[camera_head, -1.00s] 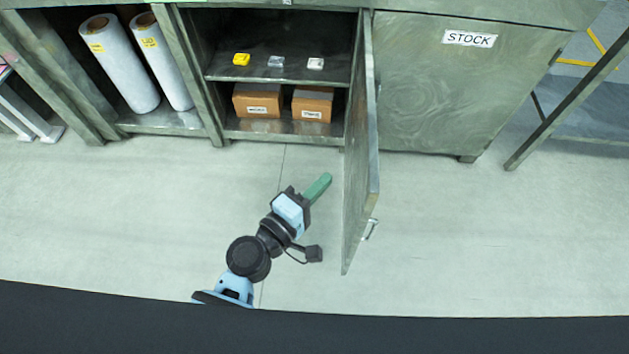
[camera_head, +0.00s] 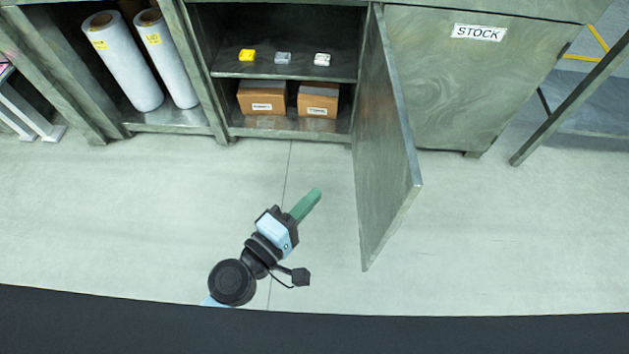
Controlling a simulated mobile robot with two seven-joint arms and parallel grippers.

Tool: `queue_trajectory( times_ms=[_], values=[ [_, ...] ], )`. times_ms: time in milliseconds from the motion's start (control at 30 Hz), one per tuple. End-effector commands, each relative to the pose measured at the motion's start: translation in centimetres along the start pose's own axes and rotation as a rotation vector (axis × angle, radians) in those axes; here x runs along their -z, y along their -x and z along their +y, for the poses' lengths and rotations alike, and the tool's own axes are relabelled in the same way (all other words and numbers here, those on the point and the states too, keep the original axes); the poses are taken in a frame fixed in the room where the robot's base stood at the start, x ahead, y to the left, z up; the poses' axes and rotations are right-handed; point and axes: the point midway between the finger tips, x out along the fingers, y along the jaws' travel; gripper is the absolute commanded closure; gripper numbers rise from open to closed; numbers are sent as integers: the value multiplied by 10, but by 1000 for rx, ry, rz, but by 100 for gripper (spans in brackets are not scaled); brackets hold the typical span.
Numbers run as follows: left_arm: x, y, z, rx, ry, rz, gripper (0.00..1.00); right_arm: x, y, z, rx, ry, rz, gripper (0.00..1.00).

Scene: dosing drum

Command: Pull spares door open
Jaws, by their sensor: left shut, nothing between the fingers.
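The spares door (camera_head: 388,160) is a grey-green metal panel hinged at the right side of an open cabinet bay. It stands swung well out over the floor, angled to the right, with its inner face showing. Its handle is hidden in this view. My left gripper (camera_head: 308,203) has green fingers, shut and empty. It is left of the door, in front of the open bay, and apart from the door. My right gripper is not in view.
The bay's shelf (camera_head: 225,66) holds a yellow, a grey and a white small item. Two cardboard boxes (camera_head: 262,98) (camera_head: 318,100) sit below. White rolls (camera_head: 125,65) stand at left. A closed STOCK door (camera_head: 470,90) is at right. The floor in front is clear.

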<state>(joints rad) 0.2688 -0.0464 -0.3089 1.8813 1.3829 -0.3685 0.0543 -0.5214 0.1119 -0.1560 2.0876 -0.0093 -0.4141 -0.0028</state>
Motion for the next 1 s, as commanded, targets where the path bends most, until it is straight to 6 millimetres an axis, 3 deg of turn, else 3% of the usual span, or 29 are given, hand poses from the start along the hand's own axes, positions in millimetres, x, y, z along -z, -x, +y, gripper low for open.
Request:
queue_trajectory(
  times_ms=[100, 333, 1000],
  values=[
    [-8, 21, -2, 3, 1, 0, 100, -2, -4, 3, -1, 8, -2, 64],
    [-17, 42, -1, 1, 1, 1, 100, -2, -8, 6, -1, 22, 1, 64],
    [-18, 43, -5, 24, -59, -6, 100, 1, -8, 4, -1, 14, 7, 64]
  ],
)
